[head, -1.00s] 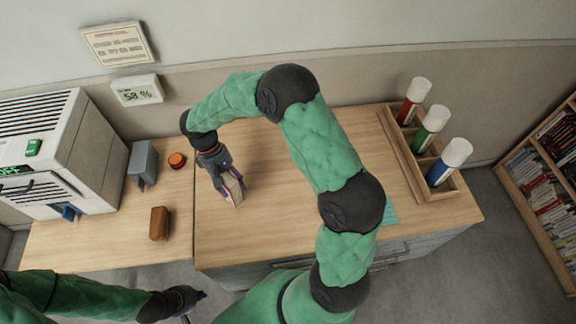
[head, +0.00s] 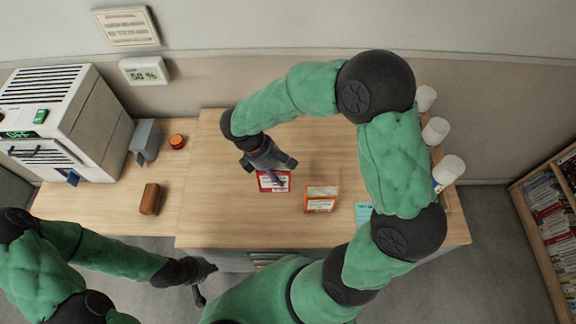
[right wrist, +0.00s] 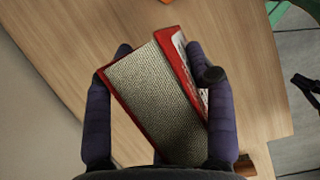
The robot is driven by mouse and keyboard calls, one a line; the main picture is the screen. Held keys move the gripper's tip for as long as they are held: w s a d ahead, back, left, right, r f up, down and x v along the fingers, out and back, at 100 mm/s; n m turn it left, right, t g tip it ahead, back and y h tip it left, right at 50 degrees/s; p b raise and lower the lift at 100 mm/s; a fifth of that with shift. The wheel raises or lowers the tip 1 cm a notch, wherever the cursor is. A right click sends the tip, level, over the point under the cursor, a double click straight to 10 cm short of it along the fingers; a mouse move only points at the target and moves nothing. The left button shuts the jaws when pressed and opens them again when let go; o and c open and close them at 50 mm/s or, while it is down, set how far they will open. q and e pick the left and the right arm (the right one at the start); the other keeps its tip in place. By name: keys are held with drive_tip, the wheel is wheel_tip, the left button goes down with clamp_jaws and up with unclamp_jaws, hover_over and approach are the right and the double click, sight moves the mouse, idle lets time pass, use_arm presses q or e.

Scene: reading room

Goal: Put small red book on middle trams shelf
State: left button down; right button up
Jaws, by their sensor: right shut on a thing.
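The small red book (head: 273,183) is in my right gripper (head: 277,172), over the wooden desk, its red cover partly showing. In the right wrist view the book (right wrist: 150,95) sits tilted between the two fingers of my right gripper (right wrist: 160,78), its pale page edges facing the camera. The gripper is shut on it. My left gripper (head: 207,284) is empty, its fingers spread, in front of the desk. A bookcase (head: 535,237) with rows of books stands at the far right. Its shelf labels are too small to read, and I cannot tell which is the middle trams shelf.
An orange-red box or book (head: 320,199) stands on the desk (head: 225,215) right of the held book, near a teal card (head: 363,214). White-capped cylinders (head: 447,170) stand behind my right arm. A brown block (head: 150,199), grey holder (head: 145,141) and white machine (head: 70,120) are left.

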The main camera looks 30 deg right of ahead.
drive_tip(key=shift+w+d+f+b, duration=0.45)
drive_tip(key=shift+w+d+f, duration=0.6)
drive_tip(key=shift+f, duration=0.7)
drive_tip(key=shift+w+d+f+b, duration=0.5)
drive_tip(key=shift+w+d+f, duration=0.55)
drive_tip(key=shift+f, duration=0.75)
drive_tip(key=shift+w+d+f+b, duration=0.45)
drive_tip(key=shift+w+d+f, duration=0.35)
drive_tip(key=shift+d+f, duration=0.7)
drive_tip(key=shift+a+f, duration=0.3)
drive_tip(key=shift+f, duration=0.05)
drive_tip(key=o, duration=1.4)
